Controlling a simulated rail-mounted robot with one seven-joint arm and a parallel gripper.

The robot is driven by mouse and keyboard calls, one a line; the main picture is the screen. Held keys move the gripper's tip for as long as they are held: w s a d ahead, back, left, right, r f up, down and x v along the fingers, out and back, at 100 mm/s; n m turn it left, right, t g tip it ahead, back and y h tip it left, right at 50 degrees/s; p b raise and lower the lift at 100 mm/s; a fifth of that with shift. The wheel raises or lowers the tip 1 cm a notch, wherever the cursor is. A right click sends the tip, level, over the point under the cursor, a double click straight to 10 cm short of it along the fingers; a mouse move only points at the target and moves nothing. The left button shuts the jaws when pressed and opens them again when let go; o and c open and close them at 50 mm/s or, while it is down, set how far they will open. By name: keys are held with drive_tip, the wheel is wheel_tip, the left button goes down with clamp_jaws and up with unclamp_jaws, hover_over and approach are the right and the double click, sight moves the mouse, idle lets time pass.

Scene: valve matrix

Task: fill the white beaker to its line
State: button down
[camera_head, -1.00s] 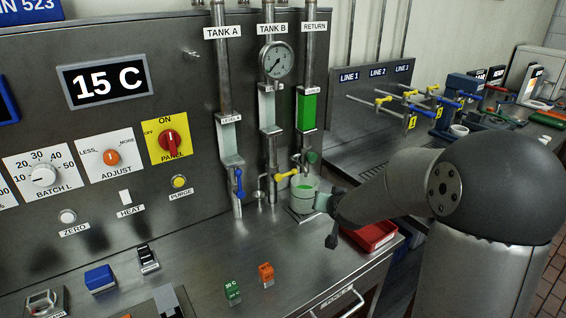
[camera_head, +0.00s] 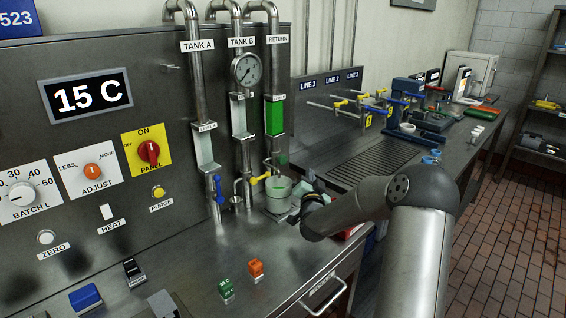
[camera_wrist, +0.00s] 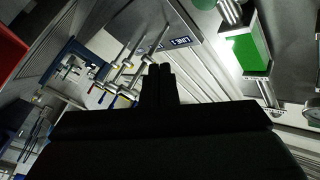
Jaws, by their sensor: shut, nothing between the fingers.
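A pale, see-through beaker (camera_head: 278,194) with green in it stands under the RETURN pipe (camera_head: 273,75). I cannot make out its line or exact level. A smaller white cup (camera_head: 407,128) stands on the far bench. The RETURN sight window (camera_head: 275,117) is green; it also shows in the wrist view (camera_wrist: 246,52). A yellow valve lever (camera_head: 261,180) lies nearly level at the beaker's upper left. A blue lever (camera_head: 218,190) hangs down on TANK A. My gripper (camera_wrist: 160,84) is shut and empty; in the head view it is just right of the beaker, touching or apart I cannot tell.
The LINE 1 to 3 panel (camera_head: 322,97) with blue and yellow levers stands behind a drain grate (camera_head: 375,160). A red tray (camera_wrist: 10,50) lies near my arm.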

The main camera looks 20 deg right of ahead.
sight(286, 160)
drive_tip(key=w+a, duration=0.3)
drive_tip(key=w, duration=0.5)
drive_tip(key=shift+a, duration=0.25)
idle(1.9)
drive_tip(key=shift+w+a+b, duration=0.15)
drive_tip(key=shift+w+b, duration=0.2)
drive_tip(key=shift+w, duration=0.05)
drive_tip(key=shift+w+a+b, duration=0.35)
drive_tip(key=shift+w+b, duration=0.05)
drive_tip(key=shift+w, duration=0.2)
idle(2.3)
